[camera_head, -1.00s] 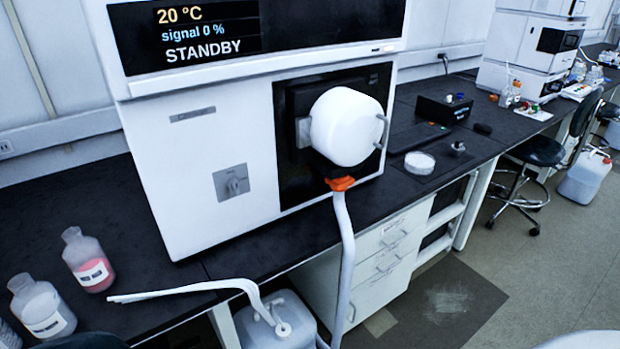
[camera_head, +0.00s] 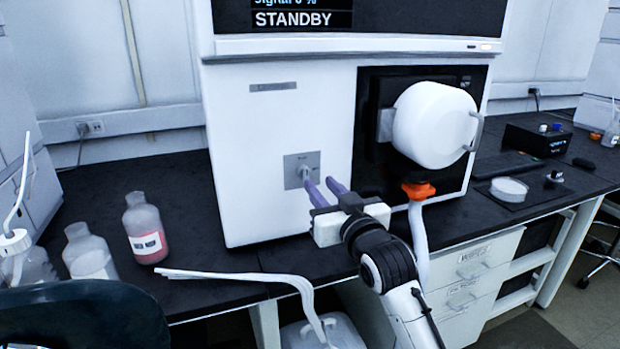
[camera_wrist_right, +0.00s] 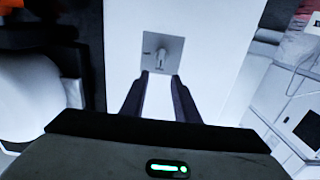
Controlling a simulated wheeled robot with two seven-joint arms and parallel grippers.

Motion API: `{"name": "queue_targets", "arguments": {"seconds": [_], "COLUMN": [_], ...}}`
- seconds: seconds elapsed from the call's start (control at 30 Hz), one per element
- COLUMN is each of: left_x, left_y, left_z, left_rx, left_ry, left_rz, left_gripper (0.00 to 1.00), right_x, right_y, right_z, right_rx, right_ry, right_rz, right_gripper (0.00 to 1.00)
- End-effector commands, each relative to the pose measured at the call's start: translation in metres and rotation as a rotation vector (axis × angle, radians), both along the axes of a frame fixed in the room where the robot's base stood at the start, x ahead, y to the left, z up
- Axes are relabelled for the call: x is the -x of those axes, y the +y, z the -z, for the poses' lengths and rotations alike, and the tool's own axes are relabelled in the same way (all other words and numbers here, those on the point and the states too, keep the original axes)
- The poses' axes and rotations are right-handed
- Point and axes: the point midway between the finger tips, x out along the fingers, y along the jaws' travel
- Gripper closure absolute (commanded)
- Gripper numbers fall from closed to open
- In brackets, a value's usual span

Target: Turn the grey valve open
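The grey valve (camera_head: 305,173) is a small knob on a square grey plate on the white front of the instrument. It also shows in the right wrist view (camera_wrist_right: 161,58), ahead of my fingertips. My right gripper (camera_head: 322,186) has its two purple-tinted fingers apart, pointing at the valve. In the right wrist view the open fingers (camera_wrist_right: 160,78) lie just below the knob with nothing between them. I cannot tell whether a fingertip touches the knob. My left gripper is not in view; a dark rounded shape covers the lower left.
Bottles, one with pink liquid (camera_head: 145,229), stand on the black bench at left. White tubes (camera_head: 240,277) cross the bench edge below.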

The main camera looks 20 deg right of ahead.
Motion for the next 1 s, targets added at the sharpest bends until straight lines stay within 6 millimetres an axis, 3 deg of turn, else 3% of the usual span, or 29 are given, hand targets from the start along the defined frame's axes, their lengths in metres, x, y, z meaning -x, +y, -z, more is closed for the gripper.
{"name": "queue_targets", "arguments": {"seconds": [0.2,0.4,0.83,1.0], "left_x": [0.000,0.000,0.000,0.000], "left_y": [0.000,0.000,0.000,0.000], "left_z": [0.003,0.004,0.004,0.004], "left_rx": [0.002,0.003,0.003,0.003], "left_ry": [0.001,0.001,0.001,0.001], "left_rz": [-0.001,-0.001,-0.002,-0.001], "left_gripper": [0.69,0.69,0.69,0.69], "right_x": [-0.042,-0.067,-0.076,-0.076], "right_y": [0.002,0.003,0.003,0.003], "right_z": [0.000,0.001,0.000,0.001], "right_rx": [-0.001,0.000,0.000,0.000], "right_ry": [0.000,0.001,0.000,0.000], "right_rz": [-0.001,-0.001,-0.001,-0.001], "right_gripper": [0.72,0.72,0.72,0.99]}}
